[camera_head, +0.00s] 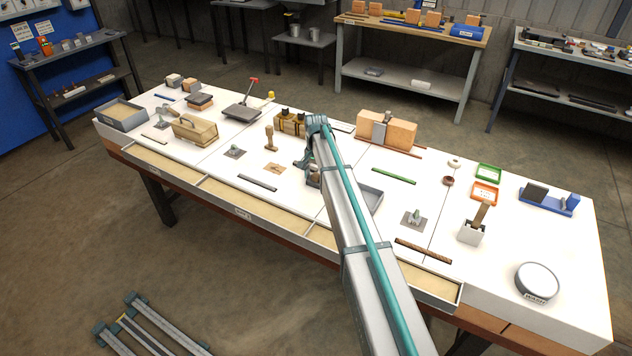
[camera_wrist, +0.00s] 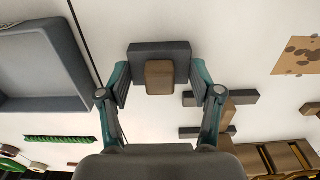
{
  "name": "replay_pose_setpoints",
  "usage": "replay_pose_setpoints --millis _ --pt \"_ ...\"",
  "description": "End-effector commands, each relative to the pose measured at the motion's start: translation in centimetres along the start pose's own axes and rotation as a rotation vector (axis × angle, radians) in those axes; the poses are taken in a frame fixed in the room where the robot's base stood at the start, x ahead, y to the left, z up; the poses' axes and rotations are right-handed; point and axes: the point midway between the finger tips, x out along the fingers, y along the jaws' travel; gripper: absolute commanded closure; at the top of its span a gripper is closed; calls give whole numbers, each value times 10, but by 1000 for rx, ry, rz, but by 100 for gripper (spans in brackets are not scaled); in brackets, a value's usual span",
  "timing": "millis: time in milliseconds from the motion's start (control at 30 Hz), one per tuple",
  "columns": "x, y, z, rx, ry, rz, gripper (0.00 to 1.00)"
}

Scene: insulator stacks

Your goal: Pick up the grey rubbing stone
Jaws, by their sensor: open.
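A dark grey block (camera_wrist: 148,48) with a smaller brown block on its near side lies on the white table top in the wrist view. It looks like the rubbing stone with a brown grip. My gripper (camera_wrist: 160,75) is open, with one finger on each side of the block and its brown part. I cannot tell whether the fingers touch it. In the head view my gripper (camera_head: 309,160) is low over the middle of the table, and my arm hides much of the spot.
A grey tray (camera_wrist: 70,50) lies left of the gripper in the wrist view. Dark bars with a brown piece (camera_wrist: 237,97) lie close on the right. A stained tan card (camera_wrist: 296,57) is farther right. A green strip (camera_wrist: 58,139) and a wooden box (camera_head: 291,122) are nearby.

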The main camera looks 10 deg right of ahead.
Motion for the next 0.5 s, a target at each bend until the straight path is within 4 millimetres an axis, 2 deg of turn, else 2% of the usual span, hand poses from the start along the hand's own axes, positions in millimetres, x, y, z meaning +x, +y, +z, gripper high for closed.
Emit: replay_pose_setpoints --millis 33,67,300,333,500 --pt "1 0 0 0 0 1 52" --pt "1 0 0 0 -1 1 57" --pt "3 0 0 0 -2 1 98" --pt "3 0 1 0 -2 1 100" --pt "4 0 1 0 -4 2 100"
